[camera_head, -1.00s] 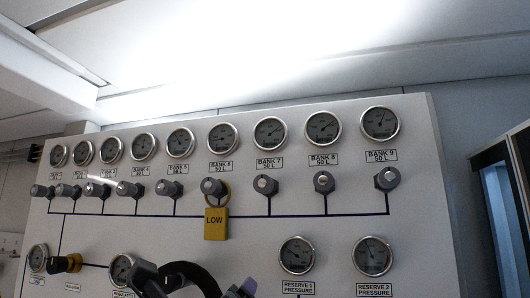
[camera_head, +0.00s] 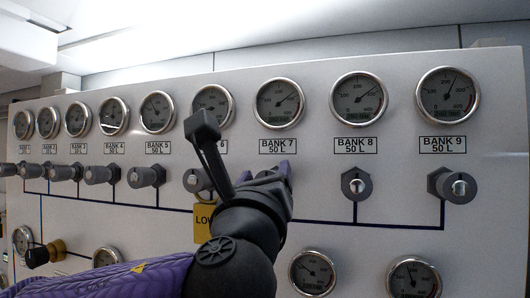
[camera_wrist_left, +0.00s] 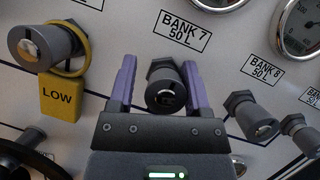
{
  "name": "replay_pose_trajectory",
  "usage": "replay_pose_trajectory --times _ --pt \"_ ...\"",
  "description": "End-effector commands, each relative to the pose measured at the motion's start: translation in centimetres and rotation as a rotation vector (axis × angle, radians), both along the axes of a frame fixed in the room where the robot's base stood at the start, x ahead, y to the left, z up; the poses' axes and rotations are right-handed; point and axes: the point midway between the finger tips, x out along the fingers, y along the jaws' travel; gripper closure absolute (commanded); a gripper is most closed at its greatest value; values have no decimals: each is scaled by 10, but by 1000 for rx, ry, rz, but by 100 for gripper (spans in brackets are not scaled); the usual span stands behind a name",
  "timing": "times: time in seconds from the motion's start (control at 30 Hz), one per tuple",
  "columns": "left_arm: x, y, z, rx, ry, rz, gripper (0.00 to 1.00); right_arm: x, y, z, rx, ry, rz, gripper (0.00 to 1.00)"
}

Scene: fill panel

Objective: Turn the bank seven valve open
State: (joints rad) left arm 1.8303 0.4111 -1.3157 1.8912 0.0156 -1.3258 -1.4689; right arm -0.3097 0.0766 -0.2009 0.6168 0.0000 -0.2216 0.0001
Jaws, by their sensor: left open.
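The bank seven valve is a dark grey knob (camera_wrist_left: 165,88) below the BANK 7 50 L label (camera_wrist_left: 183,32) in the left wrist view. My left gripper (camera_wrist_left: 158,75) is open, with one purple finger on each side of this knob. I cannot tell whether the fingers touch it. In the head view my left gripper (camera_head: 268,172) is at the panel under the BANK 7 label (camera_head: 278,146), and my arm hides the knob there. The bank seven gauge (camera_head: 280,103) is above the label. My right gripper is not in view.
The bank six valve (camera_wrist_left: 40,45), with a yellow ring and LOW tag (camera_wrist_left: 60,98), is left of the gripper. The bank eight valve (camera_wrist_left: 253,118) is to its right. Several more valves and gauges line the panel (camera_head: 330,225). A dark round handle (camera_wrist_left: 30,160) shows at lower left.

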Motion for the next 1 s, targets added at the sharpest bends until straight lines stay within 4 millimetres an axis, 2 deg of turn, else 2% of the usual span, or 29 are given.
replay_pose_trajectory --times 0.1,0.23,0.27,0.53,0.77,1.0 --pt "2 0 0 0 0 0 38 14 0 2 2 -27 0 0" --pt "2 -1 -1 0 0 -1 38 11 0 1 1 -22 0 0" --pt "2 -1 -1 1 1 -1 42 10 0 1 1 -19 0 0" --pt "1 -1 -1 1 0 -2 99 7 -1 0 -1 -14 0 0" --pt "1 -1 -1 -9 4 -3 100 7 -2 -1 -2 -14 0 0" --pt "1 -1 -4 -100 33 -3 100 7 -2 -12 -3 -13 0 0"
